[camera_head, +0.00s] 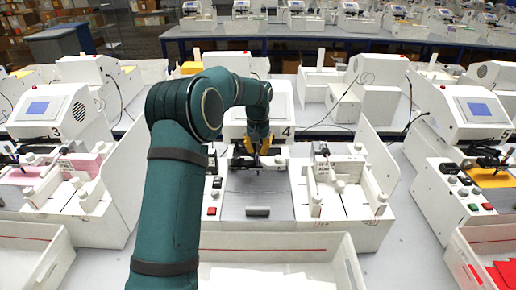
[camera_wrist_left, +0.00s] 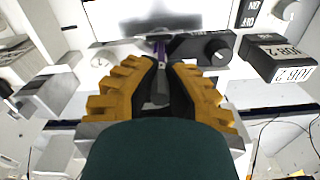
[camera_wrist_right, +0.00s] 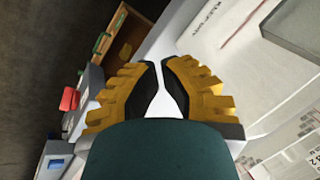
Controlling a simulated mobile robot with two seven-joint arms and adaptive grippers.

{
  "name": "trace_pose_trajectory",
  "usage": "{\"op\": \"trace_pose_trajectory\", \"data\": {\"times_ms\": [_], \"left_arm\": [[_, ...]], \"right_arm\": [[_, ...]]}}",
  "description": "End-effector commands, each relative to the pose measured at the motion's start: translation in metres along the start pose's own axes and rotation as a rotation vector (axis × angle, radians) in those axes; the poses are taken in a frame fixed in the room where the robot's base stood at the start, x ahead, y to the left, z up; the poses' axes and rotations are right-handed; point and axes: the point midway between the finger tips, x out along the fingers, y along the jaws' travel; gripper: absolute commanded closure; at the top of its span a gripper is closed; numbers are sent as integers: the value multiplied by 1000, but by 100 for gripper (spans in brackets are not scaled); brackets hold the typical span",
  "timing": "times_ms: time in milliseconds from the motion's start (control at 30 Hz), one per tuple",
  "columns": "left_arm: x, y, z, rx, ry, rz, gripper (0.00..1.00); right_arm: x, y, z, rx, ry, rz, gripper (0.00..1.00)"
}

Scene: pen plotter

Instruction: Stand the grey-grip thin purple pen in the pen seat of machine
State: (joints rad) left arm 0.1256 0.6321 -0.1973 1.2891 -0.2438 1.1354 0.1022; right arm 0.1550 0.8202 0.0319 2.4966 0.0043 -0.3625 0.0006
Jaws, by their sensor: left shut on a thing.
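My left gripper (camera_head: 258,148) is over the front of machine 4 (camera_head: 288,118), shut on a thin pen. In the left wrist view the gripper (camera_wrist_left: 161,70) has the pen between its dark pads, with the grey grip (camera_wrist_left: 160,88) nearer the camera and the purple part (camera_wrist_left: 160,50) beyond. The purple part reaches the dark carriage (camera_wrist_left: 190,47) with its round knob. I cannot tell whether the pen is in the seat or just beside it. My right gripper (camera_wrist_right: 157,72) shows only in its wrist view, empty, its fingertips close together.
Machine 4's grey bed (camera_head: 255,196) lies below the gripper, with a small grey block (camera_head: 258,211) on it. White side panels flank it. A white tray (camera_head: 290,255) stands in front. Machine 3 (camera_head: 48,112) and another machine (camera_head: 470,110) stand either side.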

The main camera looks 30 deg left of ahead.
Motion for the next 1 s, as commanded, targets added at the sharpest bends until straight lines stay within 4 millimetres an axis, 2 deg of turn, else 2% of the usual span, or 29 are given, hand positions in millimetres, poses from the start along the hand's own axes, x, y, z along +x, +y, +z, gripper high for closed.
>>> {"op": "trace_pose_trajectory", "data": {"times_ms": [600, 700, 1000], "left_arm": [[15, 0, 0, 0, -1, 0, 100], [14, 0, 0, 0, -1, 0, 63], [14, 0, 0, 0, 0, 0, 61]], "right_arm": [[7, 3, 1, 0, 0, 0, 100], [7, 3, 1, 0, 0, 0, 100], [7, 3, 1, 0, 0, 0, 100]]}}
